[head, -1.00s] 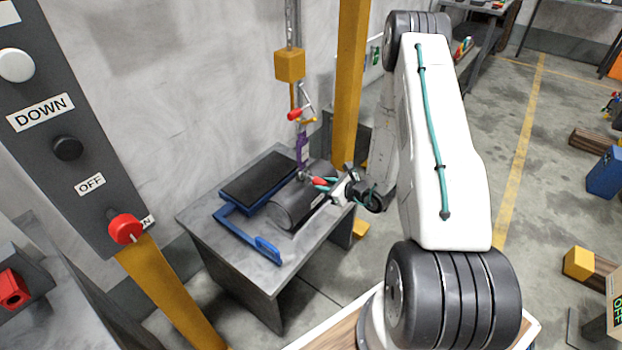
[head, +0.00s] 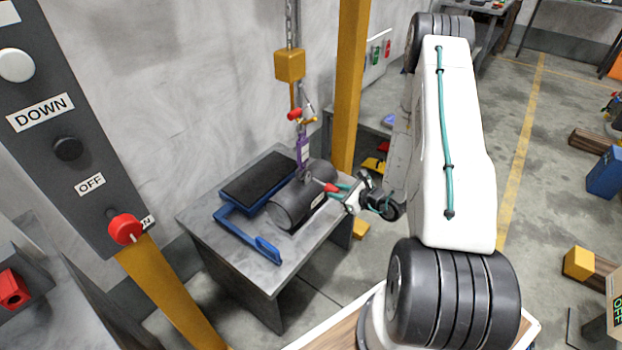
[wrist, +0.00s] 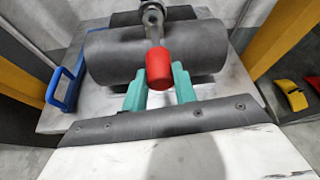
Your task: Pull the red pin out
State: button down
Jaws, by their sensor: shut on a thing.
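The red pin (head: 330,187) shows its red head beside the dark barrel (head: 303,208). In the wrist view the red head (wrist: 160,66) sits between the teal fingertips of my gripper (wrist: 158,80), which is shut on it. A grey shaft runs from the head towards a metal eye (wrist: 152,15) above the barrel. I cannot tell whether the shaft tip is still inside the eye. In the head view my gripper (head: 341,189) comes from the right. A purple link (head: 303,151) hangs above the barrel's eye.
The barrel lies on a grey table (head: 245,265) with a blue-framed black pad (head: 258,179) and blue handle. A yellow hoist block (head: 289,65) hangs on a chain. A yellow post (head: 349,80) stands close behind my gripper. A control panel (head: 65,120) is at left.

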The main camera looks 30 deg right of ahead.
jog(key=shift+s+d+f, duration=0.1)
jog(key=shift+s+d, duration=0.15)
jog(key=shift+s, duration=0.45)
jog(key=shift+s+d+r, duration=0.1)
jog(key=shift+s+d, duration=0.15)
jog(key=shift+s, duration=0.5)
jog(key=shift+s+d+f, duration=0.1)
jog(key=shift+s+d, duration=0.15)
jog(key=shift+s, duration=0.45)
